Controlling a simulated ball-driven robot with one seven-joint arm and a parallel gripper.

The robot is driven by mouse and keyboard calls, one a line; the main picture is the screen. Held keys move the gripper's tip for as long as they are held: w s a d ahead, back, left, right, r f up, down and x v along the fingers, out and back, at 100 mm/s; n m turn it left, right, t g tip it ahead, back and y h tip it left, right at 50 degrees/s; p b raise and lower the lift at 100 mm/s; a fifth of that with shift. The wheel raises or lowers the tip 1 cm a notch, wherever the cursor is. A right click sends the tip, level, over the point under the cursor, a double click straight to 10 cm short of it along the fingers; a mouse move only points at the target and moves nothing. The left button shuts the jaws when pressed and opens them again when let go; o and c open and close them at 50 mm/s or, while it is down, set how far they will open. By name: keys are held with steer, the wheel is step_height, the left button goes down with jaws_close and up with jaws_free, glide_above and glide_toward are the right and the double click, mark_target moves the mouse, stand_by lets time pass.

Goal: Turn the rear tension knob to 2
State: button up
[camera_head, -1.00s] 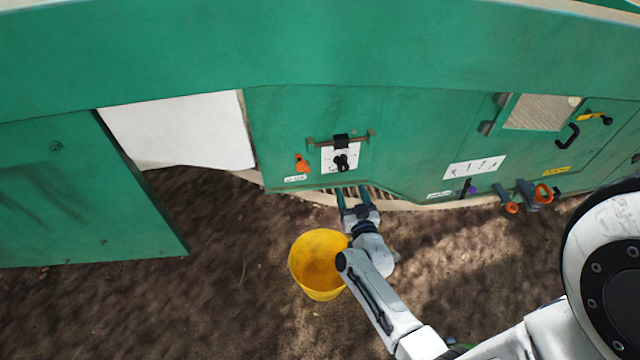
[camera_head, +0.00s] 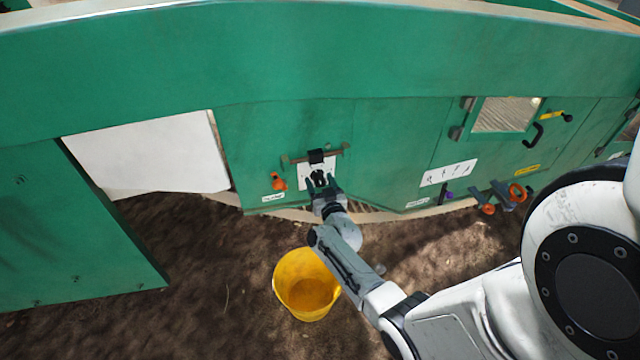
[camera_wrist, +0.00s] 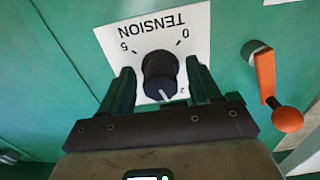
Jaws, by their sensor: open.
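The tension knob (camera_wrist: 160,75) is black with a pale pointer line. It sits on a white plate (camera_wrist: 197,30) printed TENSION, with 0, 5 and 2 marks, upside down in the wrist view. The pointer is at or close to the 2 mark. My gripper (camera_wrist: 163,82) is open, one finger on each side of the knob; I cannot tell whether either finger touches it. In the head view my gripper (camera_head: 320,185) is at the white plate (camera_head: 304,176) on the green panel, partly covering the knob (camera_head: 319,178).
An orange crank handle (camera_wrist: 268,80) sticks out beside the plate; the head view shows it left of the plate (camera_head: 278,182). A black clamp on a bar (camera_head: 316,156) is just above. A yellow bucket (camera_head: 306,284) stands on the soil below my arm.

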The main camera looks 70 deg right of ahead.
steer(key=shift+w+d, duration=0.1)
steer(key=shift+c, duration=0.3)
steer(key=c, duration=1)
